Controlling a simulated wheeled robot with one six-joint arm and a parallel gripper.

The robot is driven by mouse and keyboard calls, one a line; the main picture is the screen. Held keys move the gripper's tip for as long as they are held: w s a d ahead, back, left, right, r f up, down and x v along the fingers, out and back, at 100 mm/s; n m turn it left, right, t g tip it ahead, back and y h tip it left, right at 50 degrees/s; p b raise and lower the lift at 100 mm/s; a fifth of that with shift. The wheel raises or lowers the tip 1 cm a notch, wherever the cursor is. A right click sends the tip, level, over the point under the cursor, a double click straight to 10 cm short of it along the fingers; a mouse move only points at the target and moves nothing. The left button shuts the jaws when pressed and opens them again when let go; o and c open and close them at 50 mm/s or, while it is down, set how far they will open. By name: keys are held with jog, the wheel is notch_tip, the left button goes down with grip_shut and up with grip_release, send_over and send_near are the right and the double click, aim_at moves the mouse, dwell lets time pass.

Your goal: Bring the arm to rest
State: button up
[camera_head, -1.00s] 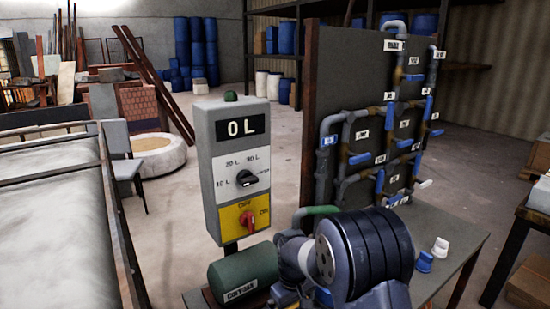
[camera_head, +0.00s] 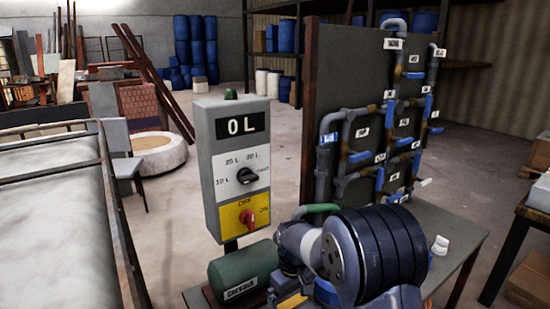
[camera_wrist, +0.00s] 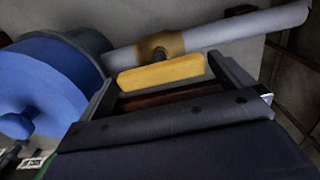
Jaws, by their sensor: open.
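My arm (camera_head: 375,255) is folded in the lower middle of the head view, in front of the bench with the pipe board. Its dark ribbed joint faces the camera. In the head view the gripper is largely hidden by the arm.
A control box (camera_head: 232,170) reading "0 L" stands left of my arm, with a green cylinder (camera_head: 240,270) below it. The pipe board (camera_head: 345,80) with blue valves is close behind. A white cap (camera_head: 440,245) sits on the bench. A vat (camera_head: 60,220) is at left.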

notch_tip(320, 180, down, 4)
jog(key=shift+r, duration=0.1)
jog(key=m, duration=0.3)
jog(key=shift+m, duration=0.4)
jog(key=m+p, duration=0.1)
jog(key=m, duration=0.3)
jog(key=m+p, duration=0.1)
jog(key=m, duration=0.3)
jog(key=shift+r+m, duration=0.1)
jog(key=shift+m, duration=0.2)
jog(key=m+p, duration=0.1)
jog(key=m, duration=0.4)
jog(key=shift+p, duration=0.3)
jog(key=shift+r+m, duration=0.15)
jog(key=shift+m, duration=0.35)
jog(key=shift+r, duration=1.35)
